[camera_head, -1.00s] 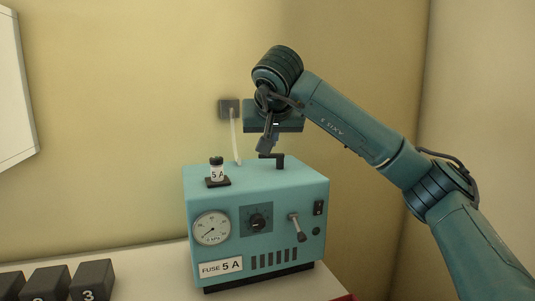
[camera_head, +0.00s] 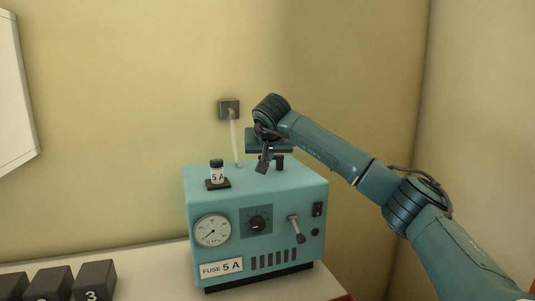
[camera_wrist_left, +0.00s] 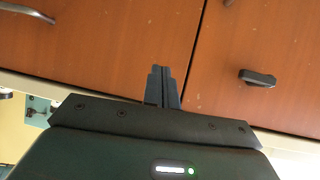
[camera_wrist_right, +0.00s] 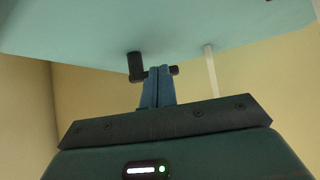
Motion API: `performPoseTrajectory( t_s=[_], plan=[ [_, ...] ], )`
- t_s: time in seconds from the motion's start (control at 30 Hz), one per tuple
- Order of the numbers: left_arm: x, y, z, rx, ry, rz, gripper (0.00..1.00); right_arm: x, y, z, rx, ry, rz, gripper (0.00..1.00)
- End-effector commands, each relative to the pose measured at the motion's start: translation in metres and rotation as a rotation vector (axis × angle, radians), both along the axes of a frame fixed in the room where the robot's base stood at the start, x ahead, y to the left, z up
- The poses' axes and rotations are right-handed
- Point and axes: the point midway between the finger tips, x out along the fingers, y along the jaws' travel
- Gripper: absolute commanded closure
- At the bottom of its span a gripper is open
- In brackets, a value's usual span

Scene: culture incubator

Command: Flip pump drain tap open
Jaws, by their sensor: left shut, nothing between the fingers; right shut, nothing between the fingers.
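The teal pump box (camera_head: 200,262) stands on the white bench against the wall. A black cranked tap handle (camera_head: 281,161) stands on its top; a silver lever (camera_head: 296,229) with a dark end is on its front. My right gripper (camera_head: 262,170) is shut and empty, pointing down just left of the top handle. In the right wrist view the fingertips (camera_wrist_right: 160,70) overlap the handle's arm, with its post (camera_wrist_right: 135,66) to the left; I cannot tell if they touch. My left gripper (camera_wrist_left: 161,70) is shut and empty in front of brown cabinet doors, outside the head view.
A pale hose (camera_head: 236,145) runs from the pump to a wall plate (camera_head: 229,108). The front has a gauge (camera_head: 212,230) and black knob (camera_head: 257,223). Dark numbered blocks (camera_head: 93,281) stand at lower left.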

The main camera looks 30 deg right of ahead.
Motion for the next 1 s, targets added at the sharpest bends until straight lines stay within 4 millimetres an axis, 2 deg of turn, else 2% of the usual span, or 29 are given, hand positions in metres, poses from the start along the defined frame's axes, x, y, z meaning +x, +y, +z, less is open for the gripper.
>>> performPoseTrajectory(
  t_s=[1.0],
  plan=[
    [0.002, 0.007, 0.012, 0.005, 0.019, 0.028, 1.00, 0.006, 0.002, 0.002, 0.001, 0.002, 0.000, 1.00]
  ],
)
